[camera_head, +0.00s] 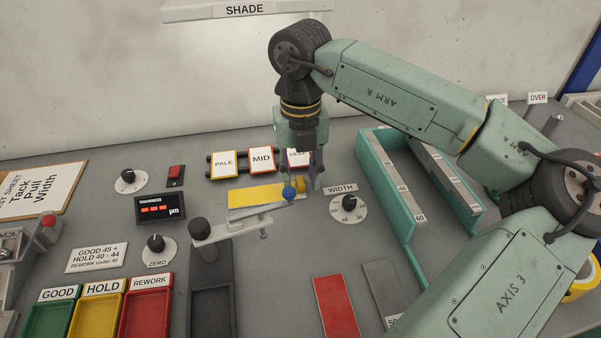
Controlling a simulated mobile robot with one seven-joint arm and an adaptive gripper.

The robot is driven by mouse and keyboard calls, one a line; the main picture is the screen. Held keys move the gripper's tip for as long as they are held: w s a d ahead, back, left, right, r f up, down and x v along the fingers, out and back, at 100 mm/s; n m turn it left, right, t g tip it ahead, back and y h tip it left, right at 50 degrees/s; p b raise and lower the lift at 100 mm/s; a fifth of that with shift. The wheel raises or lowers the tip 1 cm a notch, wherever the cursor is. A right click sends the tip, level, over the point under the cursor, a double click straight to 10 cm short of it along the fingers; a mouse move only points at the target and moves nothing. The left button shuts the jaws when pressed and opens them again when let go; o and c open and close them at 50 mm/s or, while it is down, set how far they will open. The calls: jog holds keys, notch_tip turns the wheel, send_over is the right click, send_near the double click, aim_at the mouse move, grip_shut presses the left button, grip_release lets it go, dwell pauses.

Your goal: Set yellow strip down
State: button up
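The yellow strip (256,195) shows as a flat, narrow piece in front of the PALE and MID cards. A lever with a blue ball knob hides part of its right end. My gripper (315,184) points down at that right end. Its dark fingertips overlap or sit beside the strip in the picture. I cannot tell whether they are closed on it, or whether the strip touches the bench or hangs slightly above it.
The blue-knobbed lever (289,193) stands close to my gripper, and the WIDTH dial (348,208) is just right. Teal-walled racks (388,185) stand farther right. A red strip (336,306) lies in front. GOOD, HOLD and REWORK bins (144,306) are front left.

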notch_tip(320, 180, up, 12)
jog(key=b, duration=0.1)
jog(key=shift+f, duration=0.15)
dwell(0.3)
